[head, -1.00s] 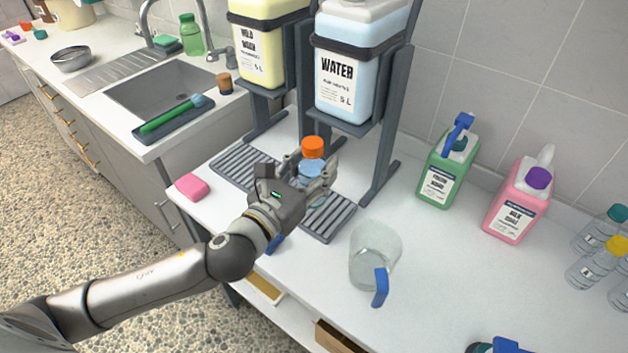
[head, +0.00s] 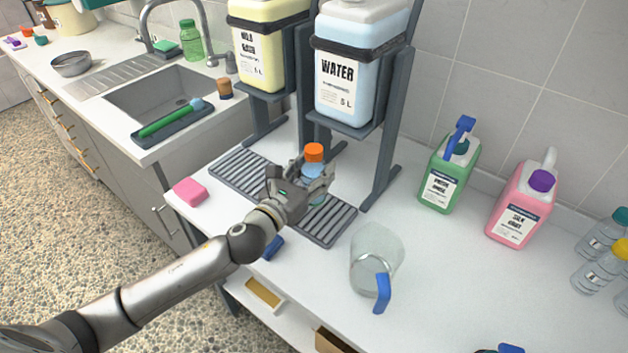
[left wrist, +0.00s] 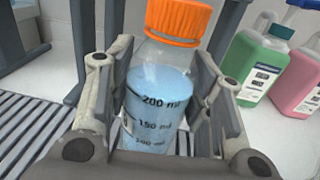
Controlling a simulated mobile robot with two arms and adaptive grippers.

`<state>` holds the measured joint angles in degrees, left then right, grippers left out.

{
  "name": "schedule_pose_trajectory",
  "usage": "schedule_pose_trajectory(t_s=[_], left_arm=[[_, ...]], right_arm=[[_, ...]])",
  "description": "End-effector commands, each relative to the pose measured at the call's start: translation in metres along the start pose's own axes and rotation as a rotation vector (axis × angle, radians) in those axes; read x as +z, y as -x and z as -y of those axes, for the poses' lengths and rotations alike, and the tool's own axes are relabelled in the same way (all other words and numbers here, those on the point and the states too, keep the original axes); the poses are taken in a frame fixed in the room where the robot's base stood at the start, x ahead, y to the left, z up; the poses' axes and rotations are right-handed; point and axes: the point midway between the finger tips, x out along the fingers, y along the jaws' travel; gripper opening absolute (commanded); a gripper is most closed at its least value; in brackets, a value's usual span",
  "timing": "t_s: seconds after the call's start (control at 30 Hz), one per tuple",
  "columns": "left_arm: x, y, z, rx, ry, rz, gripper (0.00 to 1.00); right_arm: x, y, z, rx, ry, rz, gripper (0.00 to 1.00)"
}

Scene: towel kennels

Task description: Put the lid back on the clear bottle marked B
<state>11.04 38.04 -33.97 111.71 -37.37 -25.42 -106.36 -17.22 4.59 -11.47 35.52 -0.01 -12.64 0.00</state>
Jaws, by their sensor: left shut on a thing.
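A clear bottle (left wrist: 160,85) with blue liquid and volume marks stands upright on the grey slatted drip tray (head: 328,228), in front of the water dispenser. An orange lid (head: 314,152) sits on its neck; the lid also shows in the left wrist view (left wrist: 178,20). My left gripper (head: 312,180) is shut on the bottle's body, below the lid, with fingers on both sides. No letter B shows on the visible side of the bottle. My right gripper is not in view.
The water dispenser (head: 340,85) and its stand rise close behind the bottle. A clear jug (head: 372,255) with a blue handle stands to the right. A green jug (head: 447,180) and a pink jug (head: 520,208) stand near the wall. The counter's middle right is clear.

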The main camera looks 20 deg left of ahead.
Motion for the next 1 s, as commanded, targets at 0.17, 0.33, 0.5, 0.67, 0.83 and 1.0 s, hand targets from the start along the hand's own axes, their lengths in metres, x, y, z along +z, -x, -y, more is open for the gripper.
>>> schedule_pose_trajectory(t_s=[0.17, 0.33, 0.5, 0.67, 0.83, 1.0], left_arm=[[-0.029, 0.000, 0.000, 0.001, 0.005, -0.002, 0.00], [-0.030, -0.001, 0.000, 0.000, 0.000, 0.002, 0.00], [-0.031, -0.001, 0.000, 0.000, 0.000, 0.001, 0.00], [-0.035, 0.000, 0.000, 0.000, 0.001, -0.001, 0.55], [-0.035, 0.000, 0.000, 0.000, 0.001, -0.001, 0.69], [-0.035, 0.000, 0.000, 0.000, 0.001, -0.001, 0.69]], right_arm=[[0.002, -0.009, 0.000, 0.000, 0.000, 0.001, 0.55], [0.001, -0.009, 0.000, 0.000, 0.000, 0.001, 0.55], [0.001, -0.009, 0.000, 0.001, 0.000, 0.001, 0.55], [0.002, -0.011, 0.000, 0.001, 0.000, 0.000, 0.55], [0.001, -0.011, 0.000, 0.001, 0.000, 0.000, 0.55], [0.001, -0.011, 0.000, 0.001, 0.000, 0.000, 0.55]])
